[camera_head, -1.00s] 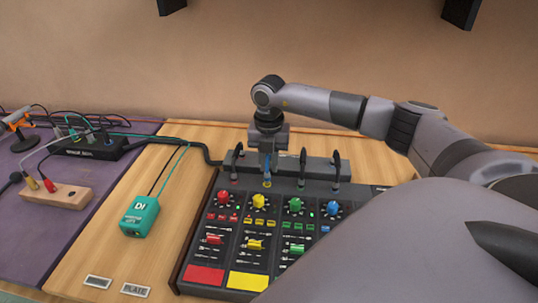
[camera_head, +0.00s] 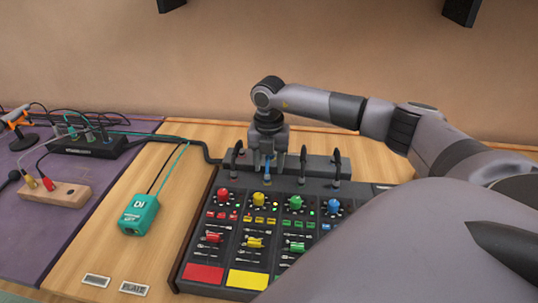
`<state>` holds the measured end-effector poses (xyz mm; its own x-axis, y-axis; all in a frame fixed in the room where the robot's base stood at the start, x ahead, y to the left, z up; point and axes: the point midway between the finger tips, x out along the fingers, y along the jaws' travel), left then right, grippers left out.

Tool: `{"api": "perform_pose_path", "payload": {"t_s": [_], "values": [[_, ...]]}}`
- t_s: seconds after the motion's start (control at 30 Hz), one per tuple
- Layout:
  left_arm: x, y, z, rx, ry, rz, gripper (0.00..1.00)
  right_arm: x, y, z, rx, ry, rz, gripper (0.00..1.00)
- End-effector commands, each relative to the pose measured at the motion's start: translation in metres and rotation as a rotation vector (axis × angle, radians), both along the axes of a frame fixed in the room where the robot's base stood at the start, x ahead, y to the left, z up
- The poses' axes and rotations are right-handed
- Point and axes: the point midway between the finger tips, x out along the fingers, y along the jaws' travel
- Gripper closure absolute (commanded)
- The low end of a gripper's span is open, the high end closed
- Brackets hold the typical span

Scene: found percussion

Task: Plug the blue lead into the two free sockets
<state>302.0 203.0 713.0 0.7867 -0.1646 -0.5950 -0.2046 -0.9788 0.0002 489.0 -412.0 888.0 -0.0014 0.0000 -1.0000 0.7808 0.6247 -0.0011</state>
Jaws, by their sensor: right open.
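A blue plug (camera_head: 267,176), the visible end of the blue lead, stands upright in the second position from the left along the back of the mixer (camera_head: 186,262). My right gripper (camera_head: 268,166) is open, with its fingers pointing down on either side of this plug. I cannot tell whether they touch it. The rest of the blue lead and its other end cannot be made out. A black multi-socket box (camera_head: 78,150) with several leads sits on the purple mat at the left. My left gripper is not in view.
A teal DI box (camera_head: 139,215) with leads lies on the wooden table left of the mixer. A wooden block (camera_head: 62,195) with red and yellow plugs is on the purple mat (camera_head: 35,247). Dark plugs (camera_head: 303,165) flank the blue one. My right arm covers the right side.

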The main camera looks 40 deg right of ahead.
Motion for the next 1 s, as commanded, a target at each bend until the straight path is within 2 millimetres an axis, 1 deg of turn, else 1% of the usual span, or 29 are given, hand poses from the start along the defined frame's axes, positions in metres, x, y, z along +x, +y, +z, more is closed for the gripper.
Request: {"api": "perform_pose_path", "payload": {"t_s": [0.3, 0.43, 0.6, 1.0], "values": [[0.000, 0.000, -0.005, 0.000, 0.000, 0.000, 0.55, 0.001, 0.000, 0.050, 0.000, -0.005, 0.000, 0.50], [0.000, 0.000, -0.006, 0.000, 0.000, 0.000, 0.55, 0.001, 0.000, 0.063, 0.000, -0.002, 0.001, 0.50], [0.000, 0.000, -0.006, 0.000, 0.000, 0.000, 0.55, 0.000, 0.000, 0.068, -0.001, -0.001, 0.000, 0.50], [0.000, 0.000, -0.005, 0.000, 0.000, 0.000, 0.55, 0.000, 0.000, 0.068, -0.001, -0.001, 0.000, 0.50]]}}
